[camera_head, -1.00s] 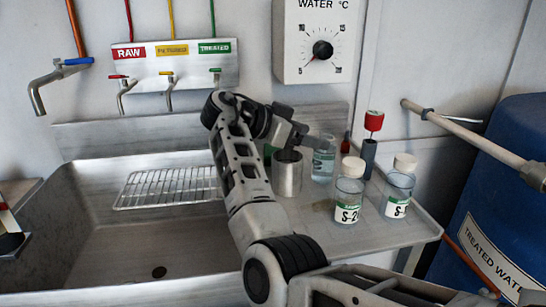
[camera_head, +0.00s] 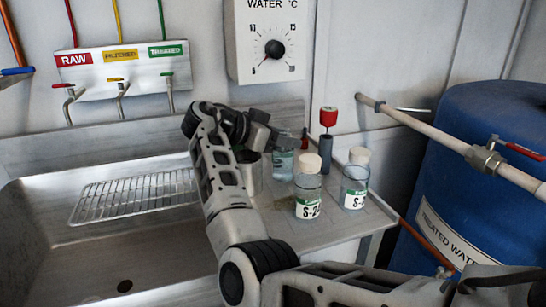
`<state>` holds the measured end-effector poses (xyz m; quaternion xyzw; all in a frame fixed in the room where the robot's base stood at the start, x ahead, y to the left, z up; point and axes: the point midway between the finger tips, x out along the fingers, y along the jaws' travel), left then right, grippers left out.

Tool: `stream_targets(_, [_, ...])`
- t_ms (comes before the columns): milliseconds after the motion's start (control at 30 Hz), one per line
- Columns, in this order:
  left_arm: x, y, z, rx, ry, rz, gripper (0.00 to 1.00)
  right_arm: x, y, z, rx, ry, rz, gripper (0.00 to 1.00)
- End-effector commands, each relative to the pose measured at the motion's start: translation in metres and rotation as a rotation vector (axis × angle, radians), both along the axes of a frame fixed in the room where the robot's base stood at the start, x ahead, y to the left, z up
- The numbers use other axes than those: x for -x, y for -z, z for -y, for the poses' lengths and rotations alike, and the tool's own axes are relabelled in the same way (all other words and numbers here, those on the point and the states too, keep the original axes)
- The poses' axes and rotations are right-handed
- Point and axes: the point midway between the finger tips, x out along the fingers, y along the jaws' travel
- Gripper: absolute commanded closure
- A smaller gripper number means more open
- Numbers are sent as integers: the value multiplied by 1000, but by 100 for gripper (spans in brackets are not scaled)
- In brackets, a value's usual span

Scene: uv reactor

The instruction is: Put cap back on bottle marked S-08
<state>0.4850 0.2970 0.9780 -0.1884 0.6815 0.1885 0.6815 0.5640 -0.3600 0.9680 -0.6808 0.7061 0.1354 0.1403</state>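A clear bottle (camera_head: 283,163) with bluish liquid stands at the back of the steel drainboard. No white cap shows on it, and its marking is not readable. In front of it stands a white-capped bottle (camera_head: 308,196) whose label begins "S-2". To the right is another white-capped bottle (camera_head: 354,187); its label starts with "S-" and the rest is unclear. My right gripper (camera_head: 268,136) is above the board, just left of the back bottle's top. Its fingers are small and dark, so whether it is open or holds anything is unclear. My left gripper is out of view.
A steel cup (camera_head: 252,178) is partly hidden behind my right arm. A red-topped item (camera_head: 328,117) stands in a grey holder (camera_head: 325,152) behind the bottles. The sink with a wire rack (camera_head: 130,196) lies left. A blue barrel (camera_head: 480,180) and pipe (camera_head: 425,130) stand right.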

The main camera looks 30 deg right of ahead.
Motion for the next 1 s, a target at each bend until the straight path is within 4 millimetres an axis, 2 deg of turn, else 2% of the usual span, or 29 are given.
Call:
stream_targets(333, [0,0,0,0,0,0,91,0,-7,0,1,0,3,100])
stream_targets(533, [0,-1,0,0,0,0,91,0,-33,0,1,1,7,100])
stream_targets(667, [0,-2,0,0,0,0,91,0,-69,1,3,1,10,100])
stream_targets(1000, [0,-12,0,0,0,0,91,0,-189,1,3,1,6,100])
